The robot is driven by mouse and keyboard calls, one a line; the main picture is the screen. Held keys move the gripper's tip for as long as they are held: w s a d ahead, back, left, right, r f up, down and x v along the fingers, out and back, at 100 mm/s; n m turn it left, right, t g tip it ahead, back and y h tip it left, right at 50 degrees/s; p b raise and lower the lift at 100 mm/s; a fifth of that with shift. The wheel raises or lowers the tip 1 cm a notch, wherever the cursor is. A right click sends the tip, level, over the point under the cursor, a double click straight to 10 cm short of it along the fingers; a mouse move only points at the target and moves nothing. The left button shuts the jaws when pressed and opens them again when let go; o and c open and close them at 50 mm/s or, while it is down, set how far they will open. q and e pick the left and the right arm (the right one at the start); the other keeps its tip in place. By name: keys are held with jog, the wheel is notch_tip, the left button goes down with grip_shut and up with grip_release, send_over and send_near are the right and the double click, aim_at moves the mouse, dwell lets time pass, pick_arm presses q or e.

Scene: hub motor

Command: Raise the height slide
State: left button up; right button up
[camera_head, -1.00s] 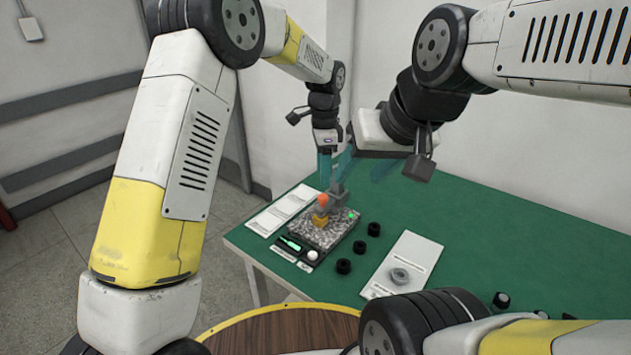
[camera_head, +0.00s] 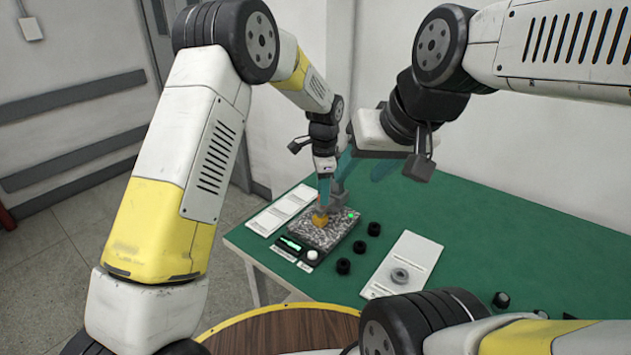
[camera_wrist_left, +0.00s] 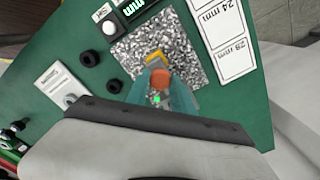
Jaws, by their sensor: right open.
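The gauge block with a speckled grey top (camera_head: 335,232) sits on the green table. The height slide is a yellow-orange part (camera_head: 320,220) with an orange round knob (camera_wrist_left: 160,82). My left gripper (camera_head: 325,195) points down over the slide. In the left wrist view, its teal fingers (camera_wrist_left: 163,90) stand on either side of the knob; whether they press on it cannot be told. In the head view, the fingers hide the knob. My right gripper (camera_head: 364,166) is open and empty, above and behind the block.
A green display (camera_head: 290,243) and white button (camera_head: 312,255) are at the block's front. Several black rings (camera_head: 343,266) lie to its right. A white card (camera_head: 405,265) bears a grey ring (camera_head: 399,275). Label cards (camera_head: 280,210) lie left. The table's right side has free room.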

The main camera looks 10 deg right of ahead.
pick_arm(q)
grip_shut()
jog(key=shift+r, duration=0.1)
dwell(1.0)
